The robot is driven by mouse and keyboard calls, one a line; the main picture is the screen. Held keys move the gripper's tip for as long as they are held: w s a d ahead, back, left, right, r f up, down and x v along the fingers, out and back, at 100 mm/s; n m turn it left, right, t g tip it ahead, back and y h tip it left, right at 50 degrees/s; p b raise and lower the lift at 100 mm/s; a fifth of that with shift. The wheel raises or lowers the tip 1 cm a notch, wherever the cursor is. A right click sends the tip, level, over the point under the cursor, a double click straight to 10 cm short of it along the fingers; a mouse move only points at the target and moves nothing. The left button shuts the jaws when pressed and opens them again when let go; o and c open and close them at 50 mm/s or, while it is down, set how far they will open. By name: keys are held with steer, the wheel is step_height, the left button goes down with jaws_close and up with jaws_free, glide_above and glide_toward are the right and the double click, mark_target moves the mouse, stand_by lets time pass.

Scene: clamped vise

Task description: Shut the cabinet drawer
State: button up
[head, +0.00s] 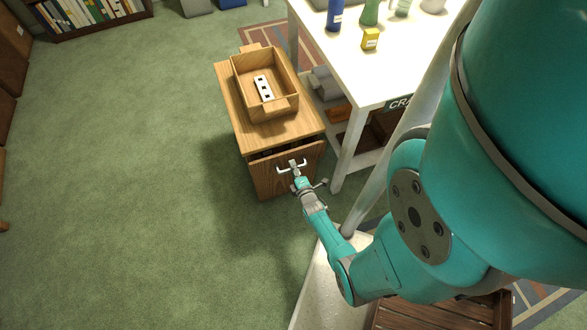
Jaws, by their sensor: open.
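A wooden cabinet (232,108) stands on the green carpet left of the white table. Its drawer front (268,177) faces my arm. A dark gap shows along the drawer's top edge under the cabinet top, so the drawer looks slightly open. My gripper (291,165) is open, its pale fingers spread in front of the upper right part of the drawer front. I cannot tell whether the fingers touch the drawer. No handle can be made out clearly; the gripper may hide it.
A wooden box (244,84) with a white, dark-marked piece (264,88) inside sits on the cabinet. Open carpet (120,180) lies left. A bookshelf (95,14) stands at the back left.

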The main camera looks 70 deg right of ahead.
steer(key=shift+d, duration=0.1)
jaws_close()
steer(key=shift+r+x, duration=0.15)
steer(key=shift+x, duration=0.8)
steer(key=shift+r+x, duration=0.15)
steer(key=shift+x, duration=0.75)
jaws_free()
steer(key=shift+w, duration=0.1)
steer(key=v, duration=1.2)
